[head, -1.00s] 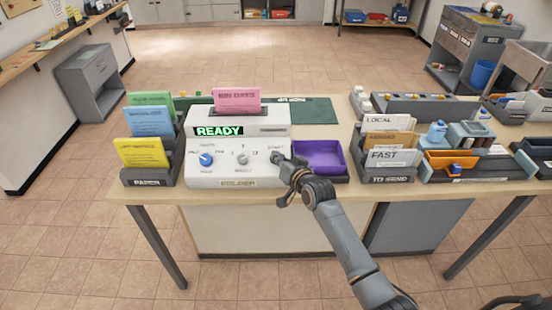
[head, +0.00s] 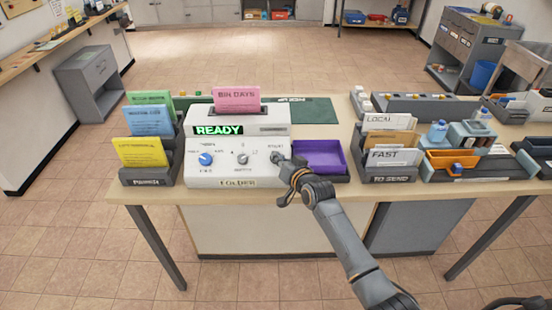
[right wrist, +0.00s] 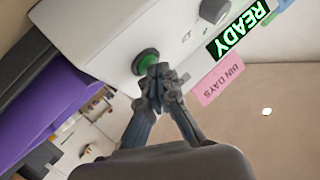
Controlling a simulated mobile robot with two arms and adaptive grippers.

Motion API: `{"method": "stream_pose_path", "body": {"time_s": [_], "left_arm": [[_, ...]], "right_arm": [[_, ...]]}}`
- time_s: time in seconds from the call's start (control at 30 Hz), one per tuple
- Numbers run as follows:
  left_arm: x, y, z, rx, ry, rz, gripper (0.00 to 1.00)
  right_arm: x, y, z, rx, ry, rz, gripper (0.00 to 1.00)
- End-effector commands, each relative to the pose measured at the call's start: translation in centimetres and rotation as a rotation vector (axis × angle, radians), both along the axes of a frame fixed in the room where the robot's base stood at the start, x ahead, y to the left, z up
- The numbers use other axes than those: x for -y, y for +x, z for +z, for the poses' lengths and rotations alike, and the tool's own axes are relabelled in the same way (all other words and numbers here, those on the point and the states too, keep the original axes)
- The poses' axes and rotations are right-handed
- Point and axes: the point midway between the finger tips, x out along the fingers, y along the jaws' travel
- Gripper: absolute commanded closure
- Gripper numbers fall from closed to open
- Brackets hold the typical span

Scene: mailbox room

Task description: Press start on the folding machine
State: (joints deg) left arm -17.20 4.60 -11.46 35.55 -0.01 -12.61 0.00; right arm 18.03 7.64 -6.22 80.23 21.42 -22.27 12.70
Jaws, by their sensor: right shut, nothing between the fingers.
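The folding machine (head: 222,151) is a white box on the table, with a lit green READY display (head: 219,131), a blue knob and a grey knob. A pink BIN DAYS sheet (head: 237,97) stands upright in its top. My right gripper (head: 280,159) is shut and empty at the right end of the front panel and hides the button there in the head view. In the right wrist view, the round green button (right wrist: 146,61) shows in a dark ring. The shut fingertips (right wrist: 160,72) are right at its edge; I cannot tell whether they touch it. My left gripper is not in view.
A purple tray (head: 333,167) stands right of the machine, close to my right gripper. A paper rack (head: 150,176) with coloured sheets stands at its left. A TO SEND rack (head: 388,173) and an orange-trayed device (head: 452,161) stand farther right.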

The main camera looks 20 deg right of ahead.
Motion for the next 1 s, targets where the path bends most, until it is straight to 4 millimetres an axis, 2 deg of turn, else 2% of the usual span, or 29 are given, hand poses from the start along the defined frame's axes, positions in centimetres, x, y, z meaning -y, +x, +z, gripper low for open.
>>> {"method": "stream_pose_path", "body": {"time_s": [0.67,1.0], "left_arm": [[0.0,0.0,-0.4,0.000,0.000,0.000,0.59],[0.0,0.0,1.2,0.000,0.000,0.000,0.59]], "right_arm": [[0.1,0.2,-0.5,-0.002,0.000,0.000,1.00],[-0.1,-0.3,0.6,-0.002,0.001,0.000,1.00]]}}
